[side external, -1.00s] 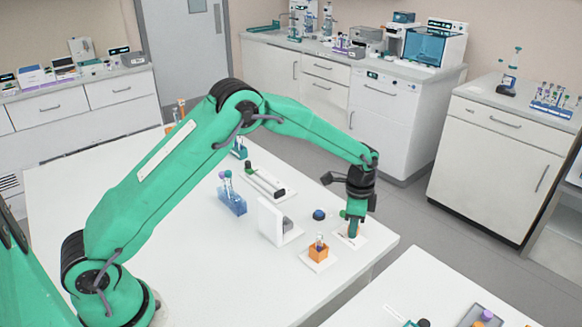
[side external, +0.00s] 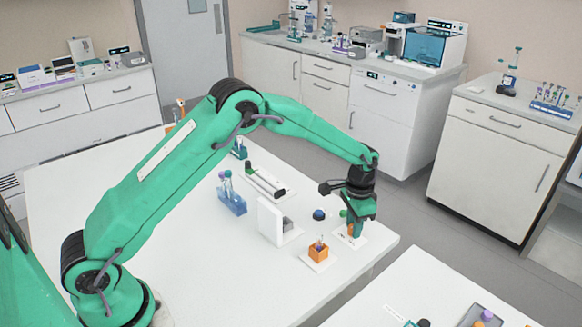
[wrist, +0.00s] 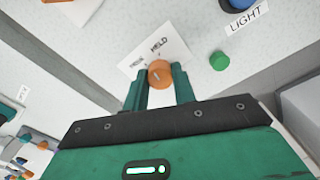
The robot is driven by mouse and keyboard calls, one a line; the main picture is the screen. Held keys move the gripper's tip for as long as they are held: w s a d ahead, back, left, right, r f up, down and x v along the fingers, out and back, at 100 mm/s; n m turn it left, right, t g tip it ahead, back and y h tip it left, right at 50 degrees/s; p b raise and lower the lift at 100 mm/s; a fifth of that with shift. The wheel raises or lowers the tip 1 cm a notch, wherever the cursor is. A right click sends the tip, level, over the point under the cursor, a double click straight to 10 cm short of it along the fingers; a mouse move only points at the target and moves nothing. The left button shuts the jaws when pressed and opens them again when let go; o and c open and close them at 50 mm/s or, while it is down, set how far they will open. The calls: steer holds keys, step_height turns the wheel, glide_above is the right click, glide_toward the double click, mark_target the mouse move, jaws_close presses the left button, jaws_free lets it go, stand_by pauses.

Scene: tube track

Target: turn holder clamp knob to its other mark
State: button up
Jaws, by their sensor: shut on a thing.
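The orange clamp knob (wrist: 160,73) stands on a white plate (wrist: 150,45) with printed marks; one reads HELD, and the other, to its left, is too blurred to read surely. A short pale line shows on the knob top, but I cannot tell which mark it points to. My gripper (wrist: 161,85) points down with its two green fingers shut on the knob, one on each side. In the side view my gripper (side external: 356,229) partly hides the knob (side external: 350,230). The orange holder (side external: 318,252) with a tube in it stands on its own white base to the left.
A blue button (side external: 319,214) and a green button (wrist: 219,61) are close by; a LIGHT label (wrist: 246,19) lies by the blue one. A white upright stand (side external: 270,220) and a blue tube rack (side external: 232,203) are farther left. The table edge (side external: 385,252) is near.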

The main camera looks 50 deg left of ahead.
steer(key=n, duration=0.4)
steer(key=shift+n, duration=0.3)
steer(key=shift+r+n, duration=0.1)
steer(key=shift+n, duration=1.6)
steer(key=o, duration=1)
step_height(320, 180, up, 7)
steer(key=shift+f, duration=0.1)
steer(key=shift+r, duration=0.5)
steer(key=shift+r, duration=0.1)
